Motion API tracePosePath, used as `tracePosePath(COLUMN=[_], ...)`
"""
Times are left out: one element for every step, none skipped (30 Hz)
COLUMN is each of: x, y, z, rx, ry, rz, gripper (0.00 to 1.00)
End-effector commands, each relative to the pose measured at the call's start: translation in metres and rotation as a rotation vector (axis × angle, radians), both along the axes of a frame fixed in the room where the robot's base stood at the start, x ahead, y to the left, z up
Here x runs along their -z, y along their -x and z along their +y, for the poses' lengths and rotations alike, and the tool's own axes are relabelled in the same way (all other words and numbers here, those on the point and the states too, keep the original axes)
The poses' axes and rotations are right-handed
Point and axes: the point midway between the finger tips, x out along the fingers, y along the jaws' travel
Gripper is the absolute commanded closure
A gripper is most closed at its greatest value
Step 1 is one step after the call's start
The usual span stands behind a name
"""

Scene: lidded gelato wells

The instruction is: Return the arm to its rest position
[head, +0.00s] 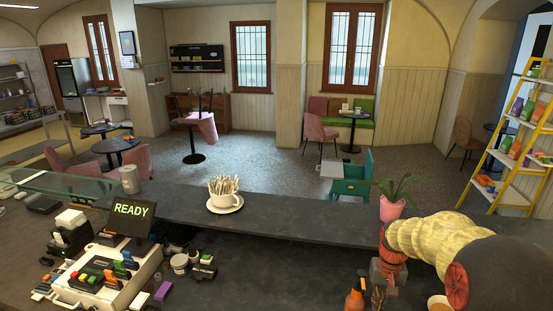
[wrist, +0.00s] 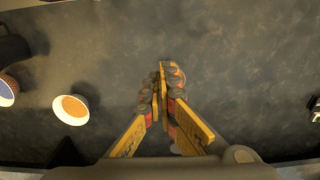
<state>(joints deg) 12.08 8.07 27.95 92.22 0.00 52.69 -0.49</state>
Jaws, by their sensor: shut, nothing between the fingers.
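My gripper (wrist: 162,78) shows in the wrist view with its yellow-sided fingers drawn together at the tips. It is shut and nothing is between the fingers. It hangs over a bare stretch of the dark counter (wrist: 240,60). In the head view my arm, with a pale ridged sleeve and a dark round joint, reaches in at the lower right.
In the wrist view a white bowl with orange contents (wrist: 72,108) and a blue-filled bowl (wrist: 5,92) are at left. A stick-filled cup (head: 223,199) stands mid-ledge; a READY display (head: 131,212) is left.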

Motion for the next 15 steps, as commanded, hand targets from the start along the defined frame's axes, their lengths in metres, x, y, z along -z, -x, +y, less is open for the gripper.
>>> tracePosePath(x=[0.005, 0.006, 0.008, 0.009, 0.008, 0.007, 0.006, 0.005, 0.003, 0.003, 0.002, 0.0, -0.001, -0.002, -0.003], y=[0.007, 0.011, 0.017, 0.021, 0.025, 0.031, 0.035, 0.039, 0.045, 0.05, 0.055, 0.061, 0.066, 0.071, 0.077], z=[0.002, 0.002, 0.004, 0.005, 0.005, 0.007, 0.008, 0.009, 0.011, 0.013, 0.015, 0.017, 0.019, 0.021, 0.024], rx=[0.0, 0.001, 0.001, 0.001, 0.002, 0.002, 0.002, 0.001, 0.0, -0.001, -0.003, -0.005, -0.007, -0.009, -0.012], ry=[-0.003, -0.004, -0.006, -0.007, -0.007, -0.008, -0.008, -0.008, -0.008, -0.008, -0.007, -0.006, -0.006, -0.005, -0.004], rz=[0.014, 0.021, 0.027, 0.033, 0.035, 0.039, 0.039, 0.04, 0.039, 0.038, 0.036, 0.031, 0.028, 0.024, 0.018], gripper=[1.0, 1.0, 1.0, 1.0, 1.0, 1.0, 1.0, 1.0, 1.0, 1.0, 1.0, 1.0, 1.0, 1.0, 1.0])
